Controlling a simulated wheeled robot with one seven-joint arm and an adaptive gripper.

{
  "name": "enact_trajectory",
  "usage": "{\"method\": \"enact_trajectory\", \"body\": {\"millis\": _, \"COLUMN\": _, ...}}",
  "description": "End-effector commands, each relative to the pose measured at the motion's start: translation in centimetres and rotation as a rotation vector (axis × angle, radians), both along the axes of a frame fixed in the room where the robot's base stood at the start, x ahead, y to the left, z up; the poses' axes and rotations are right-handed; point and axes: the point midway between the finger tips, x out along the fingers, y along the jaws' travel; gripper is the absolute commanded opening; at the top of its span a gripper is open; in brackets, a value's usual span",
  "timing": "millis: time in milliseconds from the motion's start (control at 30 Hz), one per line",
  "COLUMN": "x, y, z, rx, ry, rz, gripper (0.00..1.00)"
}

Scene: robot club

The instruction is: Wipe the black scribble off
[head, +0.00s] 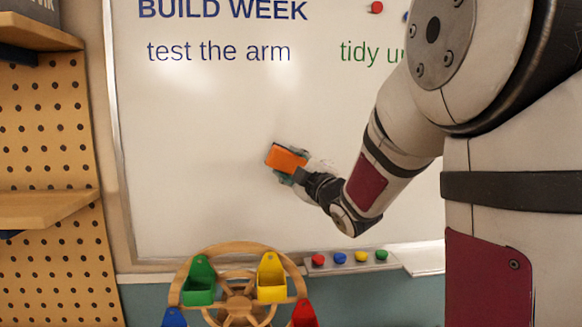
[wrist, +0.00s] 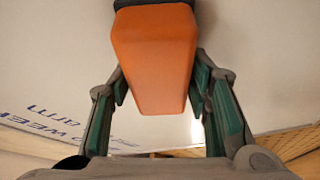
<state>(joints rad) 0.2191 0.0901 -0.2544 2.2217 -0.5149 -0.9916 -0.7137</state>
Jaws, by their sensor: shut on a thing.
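The whiteboard (head: 200,120) fills the middle of the head view, with blue and green writing near its top. An orange eraser with a dark strip along one side (head: 284,158) is at the board's face, tilted. My gripper (head: 290,172) is shut on it. In the wrist view the orange eraser (wrist: 153,60) sits between the green finger pads of my gripper (wrist: 158,85), its dark end toward the board. I cannot tell whether it touches the board. A faint greyish patch (head: 322,165) shows just right of the gripper; no clear black scribble is visible. My arm hides the board's right part.
Below the board, a tray (head: 345,267) holds several coloured magnets. A wooden wheel with coloured buckets (head: 238,285) stands in front, below the gripper. A pegboard with shelves (head: 45,140) is at left. The board left of the eraser is clear.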

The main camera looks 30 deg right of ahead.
Motion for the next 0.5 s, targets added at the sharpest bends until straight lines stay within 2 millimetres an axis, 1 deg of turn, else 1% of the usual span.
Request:
{"method": "enact_trajectory", "body": {"millis": 233, "x": 0.0, "y": -0.5, "z": 0.0, "rx": -0.001, "ry": 0.000, "rz": -0.001, "gripper": 0.12}}
{"method": "enact_trajectory", "body": {"millis": 500, "x": -0.9, "y": -2.4, "z": 0.1, "rx": -0.001, "ry": -0.001, "rz": -0.003, "gripper": 0.12}}
